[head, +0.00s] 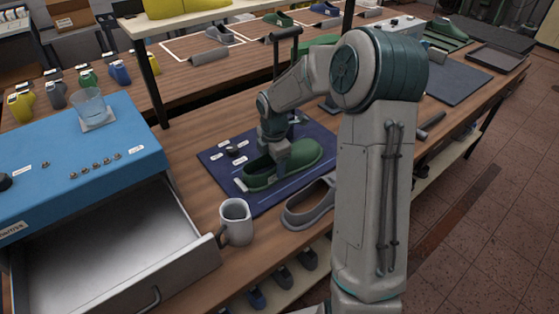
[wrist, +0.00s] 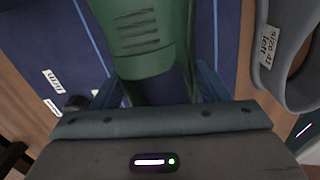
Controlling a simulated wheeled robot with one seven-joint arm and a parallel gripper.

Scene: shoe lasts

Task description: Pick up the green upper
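The green upper (head: 300,163) is a clog-like shoe piece lying on a dark blue mat (head: 213,160) on the wooden bench. In the wrist view the green upper (wrist: 145,50), with several dark slots, runs down between the fingers. My gripper (head: 272,160) is lowered over the upper, toward its left part. In the wrist view my gripper (wrist: 160,92) has its fingers apart, one on each side of the green piece. Whether the fingers touch it is hidden.
A grey upper (head: 309,207) lies close by on the right; it also shows in the wrist view (wrist: 294,60). A grey mug (head: 235,222) stands in front of the mat. A blue cabinet (head: 60,150) with an open drawer (head: 205,262) is at the left. A small dark object (head: 233,151) sits on the mat.

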